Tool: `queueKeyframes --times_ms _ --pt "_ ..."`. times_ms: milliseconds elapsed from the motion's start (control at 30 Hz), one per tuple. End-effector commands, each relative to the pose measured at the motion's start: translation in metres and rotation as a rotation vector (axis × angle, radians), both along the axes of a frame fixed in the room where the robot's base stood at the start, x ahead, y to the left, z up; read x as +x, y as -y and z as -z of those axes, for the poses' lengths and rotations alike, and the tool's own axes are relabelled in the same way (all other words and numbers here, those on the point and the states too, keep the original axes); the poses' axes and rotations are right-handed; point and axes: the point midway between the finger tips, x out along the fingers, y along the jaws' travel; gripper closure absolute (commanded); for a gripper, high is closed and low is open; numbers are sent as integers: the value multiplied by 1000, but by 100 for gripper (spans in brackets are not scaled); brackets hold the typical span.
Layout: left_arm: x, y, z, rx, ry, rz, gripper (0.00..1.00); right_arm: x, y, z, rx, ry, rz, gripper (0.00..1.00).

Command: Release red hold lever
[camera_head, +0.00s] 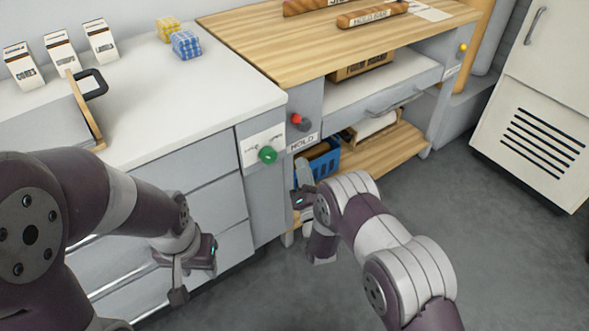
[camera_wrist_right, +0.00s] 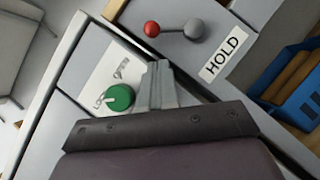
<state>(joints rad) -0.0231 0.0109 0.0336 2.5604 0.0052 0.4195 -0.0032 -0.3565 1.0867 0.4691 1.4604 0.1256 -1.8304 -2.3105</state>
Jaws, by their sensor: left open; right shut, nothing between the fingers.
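The red hold lever (camera_head: 297,118) is a red ball on a short arm from a grey round hub, on the grey front panel under the wooden worktop. In the right wrist view the red ball (camera_wrist_right: 151,29) lies to the left of the hub (camera_wrist_right: 195,29), above a HOLD label (camera_wrist_right: 226,52). My right gripper (camera_head: 303,172) is below the lever, apart from it; in the right wrist view its fingers (camera_wrist_right: 158,72) are together and empty. My left gripper (camera_head: 179,288) hangs in front of the drawers at lower left, open, away from the lever.
A green knob (camera_head: 267,155) sits on a white plate left of the HOLD label, close to my right fingers in the wrist view. A blue crate (camera_head: 322,163) stands on the lower shelf. The white counter (camera_head: 200,100) and wooden worktop (camera_head: 290,45) overhang the panels. Grey floor lies open at right.

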Motion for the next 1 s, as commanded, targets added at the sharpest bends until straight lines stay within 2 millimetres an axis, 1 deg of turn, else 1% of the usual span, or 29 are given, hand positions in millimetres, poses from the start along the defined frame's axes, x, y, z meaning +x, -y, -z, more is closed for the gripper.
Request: queueKeyframes --times_ms 33,167,367,467,567,800,900,1000 --pt "0 0 10 0 1 0 57 -5 -2 11 -28 42 12 100" --pt "1 0 7 0 2 0 57 -9 -3 7 -59 86 30 100" --pt "1 0 6 0 2 0 57 -9 -2 6 -58 83 29 100" --pt "0 0 8 0 2 0 57 -4 -3 5 -56 84 28 100" --pt "0 0 13 0 1 0 57 7 -6 -1 -55 86 29 100" --pt "0 0 26 0 1 0 57 49 -15 -20 -54 85 29 100" --pt "0 0 30 0 1 0 57 63 -18 -27 -54 84 29 100" --pt "0 0 32 0 1 0 57 72 -21 -32 -55 83 29 100"
